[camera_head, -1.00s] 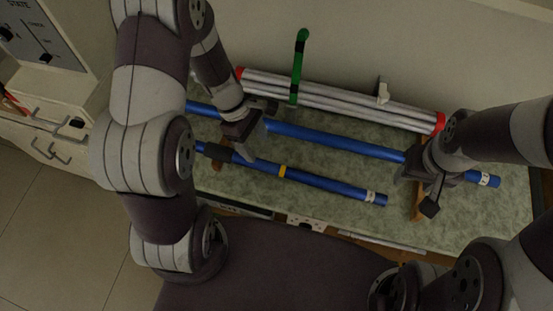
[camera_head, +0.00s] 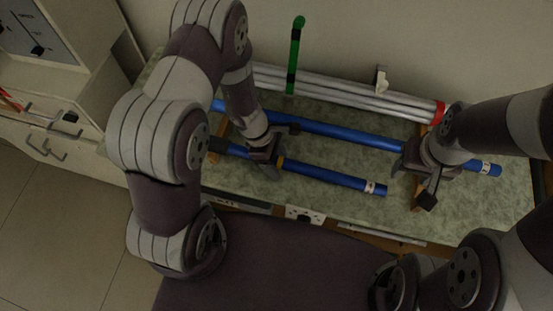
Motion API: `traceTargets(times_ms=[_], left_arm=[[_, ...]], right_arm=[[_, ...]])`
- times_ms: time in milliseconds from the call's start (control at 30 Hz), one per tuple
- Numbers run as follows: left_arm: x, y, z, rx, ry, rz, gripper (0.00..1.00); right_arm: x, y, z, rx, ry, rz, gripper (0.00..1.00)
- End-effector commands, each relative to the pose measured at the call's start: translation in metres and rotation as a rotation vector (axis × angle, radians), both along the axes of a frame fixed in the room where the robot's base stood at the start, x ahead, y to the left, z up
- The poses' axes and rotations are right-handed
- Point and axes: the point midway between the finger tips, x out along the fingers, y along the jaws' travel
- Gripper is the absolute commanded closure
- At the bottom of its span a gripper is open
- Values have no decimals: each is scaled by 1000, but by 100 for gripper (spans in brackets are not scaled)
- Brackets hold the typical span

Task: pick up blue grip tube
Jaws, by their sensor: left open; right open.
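Two blue tubes lie roughly parallel on the mottled green worktop.
A bundle of silver rods with a red end cap (camera_head: 439,112) lies along the back wall. Wooden supports sit under the tubes. A drawer cabinet (camera_head: 60,125) stands at left.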

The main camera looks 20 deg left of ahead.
Motion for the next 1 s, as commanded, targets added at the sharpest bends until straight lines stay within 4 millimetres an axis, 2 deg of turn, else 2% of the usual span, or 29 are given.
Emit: traceTargets(times_ms=[33,200,267,300,567,667,833,1000], left_arm=[[0,0,0,0,0,0,36],[0,0,0,0,0,0,91],[0,0,0,0,0,0,94],[0,0,1,0,0,-1,99],[0,0,5,0,-1,-2,99],[1,0,15,-1,-3,-1,99],[0,-1,46,0,-3,-3,99],[-9,-41,66,-1,-3,-8,99]], right_arm=[[0,0,0,0,0,0,47],[0,0,0,0,0,0,47],[0,0,0,0,0,0,47],[0,0,0,0,0,0,47],[0,0,1,0,0,0,47],[0,0,3,0,0,0,47],[0,0,7,0,0,0,47],[0,0,3,0,0,0,47]])
